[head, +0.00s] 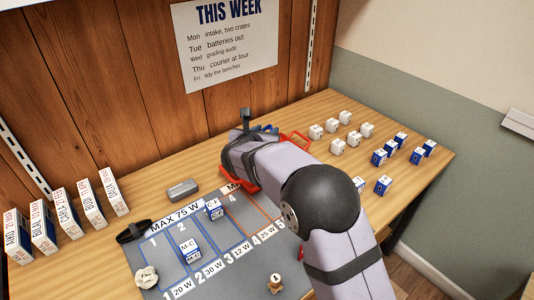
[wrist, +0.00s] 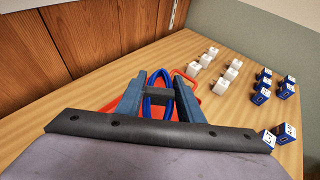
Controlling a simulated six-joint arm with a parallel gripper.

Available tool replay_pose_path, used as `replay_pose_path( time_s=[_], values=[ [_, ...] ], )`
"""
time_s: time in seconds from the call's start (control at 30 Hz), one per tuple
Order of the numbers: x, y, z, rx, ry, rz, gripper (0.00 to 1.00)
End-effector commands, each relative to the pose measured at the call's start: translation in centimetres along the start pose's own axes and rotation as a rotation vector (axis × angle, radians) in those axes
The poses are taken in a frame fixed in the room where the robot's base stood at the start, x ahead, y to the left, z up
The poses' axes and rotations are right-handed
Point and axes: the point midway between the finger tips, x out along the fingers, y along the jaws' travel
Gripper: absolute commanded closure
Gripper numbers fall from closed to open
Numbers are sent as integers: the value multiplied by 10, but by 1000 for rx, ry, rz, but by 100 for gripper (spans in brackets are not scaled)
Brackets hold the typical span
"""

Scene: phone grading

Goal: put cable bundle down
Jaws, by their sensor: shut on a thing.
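The cable bundle (wrist: 160,85) is a blue loop standing between my fingers in the wrist view. My gripper (wrist: 160,77) is shut on it. Red shows behind and around the fingers, a red tray-like thing (wrist: 197,76) with a thin outlined end. I cannot tell whether the bundle touches it. In the head view my arm hides most of the gripper and the bundle. The red thing's outlined end (head: 297,140) shows to the right of my wrist, and more red shows to its left.
White cubes (head: 338,147) and blue-and-white boxes (head: 379,157) stand in rows at right. A grey mat (head: 217,253) with marked lanes lies in front, holding small boxes (head: 190,250). A grey case (head: 183,188) and upright cartons (head: 68,205) are at left. Bare wood lies behind the case.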

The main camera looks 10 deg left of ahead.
Motion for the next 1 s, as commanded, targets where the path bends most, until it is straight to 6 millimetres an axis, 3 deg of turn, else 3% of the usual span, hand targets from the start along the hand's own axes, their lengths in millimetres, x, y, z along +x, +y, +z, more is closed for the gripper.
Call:
replay_pose_path(
  time_s=[0.2, 0.53, 0.8, 1.0],
  values=[
    [-1, 20, -13, -47, 3, 114, 88],
    [1, 22, -20, -57, 3, 136, 88],
    [15, 22, -56, -58, 5, 134, 88],
    [22, 22, -72, -54, 3, 135, 88]
  ],
)
